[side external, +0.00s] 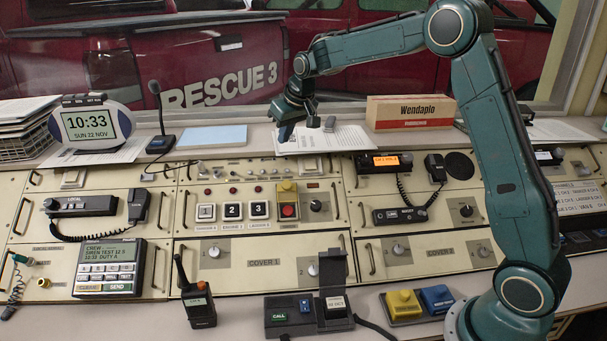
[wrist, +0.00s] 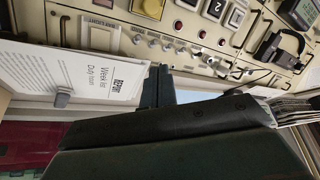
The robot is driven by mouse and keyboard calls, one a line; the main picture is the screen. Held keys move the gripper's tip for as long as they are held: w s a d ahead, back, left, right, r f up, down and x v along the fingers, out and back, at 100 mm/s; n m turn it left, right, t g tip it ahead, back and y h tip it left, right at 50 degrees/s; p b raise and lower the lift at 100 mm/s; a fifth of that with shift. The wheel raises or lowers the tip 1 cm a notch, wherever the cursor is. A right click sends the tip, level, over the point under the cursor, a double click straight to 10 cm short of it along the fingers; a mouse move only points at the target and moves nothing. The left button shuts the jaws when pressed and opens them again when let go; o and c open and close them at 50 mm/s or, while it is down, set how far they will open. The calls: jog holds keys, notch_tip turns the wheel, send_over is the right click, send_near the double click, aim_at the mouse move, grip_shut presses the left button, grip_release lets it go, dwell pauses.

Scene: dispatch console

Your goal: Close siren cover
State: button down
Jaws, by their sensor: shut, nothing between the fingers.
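No cover is readably marked as the siren's. A small yellow cover (side external: 287,187) sits raised above a red button (side external: 288,211) on the upper panel, right of the numbered buttons. A dark flap (side external: 333,268) also stands upright behind a white button on the black desk box (side external: 290,316). I cannot tell which is the siren cover. My gripper (side external: 285,131) is shut and empty, over the back ledge above the panel and apart from both.
A printed report (wrist: 95,70) lies on the ledge near my gripper. A handheld radio (side external: 198,303) stands in front. Air above the panel is clear.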

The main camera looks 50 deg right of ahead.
send_over(280, 203)
jog(key=w+d, duration=0.4)
notch_tip(280, 203, down, 8)
jog(key=shift+s+a+f, duration=0.3)
jog(key=shift+s+f, duration=0.2)
jog(key=shift+f, duration=0.1)
jog(key=shift+s+a+f, duration=0.15)
jog(key=shift+s+f, duration=0.75)
jog(key=shift+s, duration=0.15)
jog(key=shift+a, duration=0.1)
jog(key=shift+s+a+f, duration=1.65)
jog(key=shift+s, duration=0.1)
